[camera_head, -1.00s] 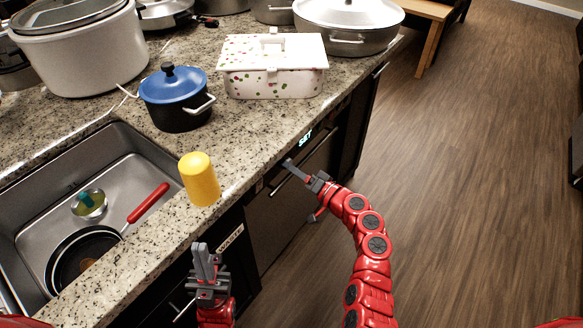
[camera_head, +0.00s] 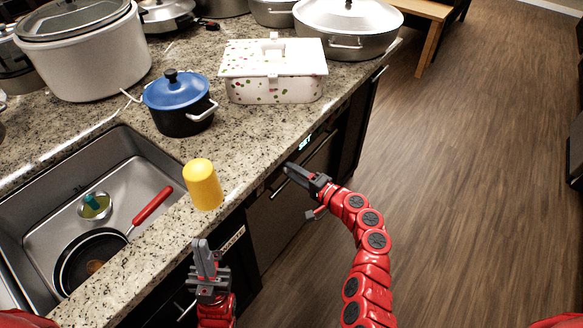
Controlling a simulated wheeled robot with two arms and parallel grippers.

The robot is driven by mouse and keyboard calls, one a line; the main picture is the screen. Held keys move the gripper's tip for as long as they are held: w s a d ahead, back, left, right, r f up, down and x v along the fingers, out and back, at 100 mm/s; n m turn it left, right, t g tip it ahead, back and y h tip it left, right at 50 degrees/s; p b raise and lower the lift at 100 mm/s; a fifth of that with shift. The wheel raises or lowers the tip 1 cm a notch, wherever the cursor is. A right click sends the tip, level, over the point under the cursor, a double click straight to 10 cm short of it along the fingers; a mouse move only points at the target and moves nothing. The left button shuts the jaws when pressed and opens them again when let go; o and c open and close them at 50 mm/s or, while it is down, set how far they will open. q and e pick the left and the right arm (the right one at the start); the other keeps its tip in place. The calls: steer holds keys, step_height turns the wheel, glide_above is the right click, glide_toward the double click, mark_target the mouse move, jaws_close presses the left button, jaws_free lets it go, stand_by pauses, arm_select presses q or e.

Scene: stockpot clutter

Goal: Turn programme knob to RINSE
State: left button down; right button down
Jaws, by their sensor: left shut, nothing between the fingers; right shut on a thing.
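The dishwasher front (camera_head: 286,213) is set under the counter edge, with a lit display (camera_head: 305,142) reading "SET" on its dark top strip. My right gripper (camera_head: 287,168) is shut at this strip, left of the display. The knob itself is hidden by the fingers, so its setting cannot be read. My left gripper (camera_head: 202,243) is shut and empty, pointing up in front of the counter edge below the yellow cup. A white label (camera_head: 232,238) is on the dark front beside it, its letters hard to read.
A yellow cup (camera_head: 202,185) stands upside down near the counter edge. A blue-lidded pot (camera_head: 180,103), a spotted box (camera_head: 273,72) and a large silver pot (camera_head: 347,30) stand behind. The sink (camera_head: 141,160) holds a red-handled pan (camera_head: 92,258). Floor at right is clear.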

steer(key=shift+r+m+p, duration=0.1)
steer(key=shift+m+p, duration=0.55)
steer(key=shift+m, duration=0.85)
steer(key=shift+c, duration=1.9)
jaws_free()
steer(key=shift+d, duration=0.1)
steer(key=b+v, duration=0.2)
steer(key=v, duration=1.5)
steer(key=shift+d+r, duration=0.15)
steer(key=shift+r, duration=0.05)
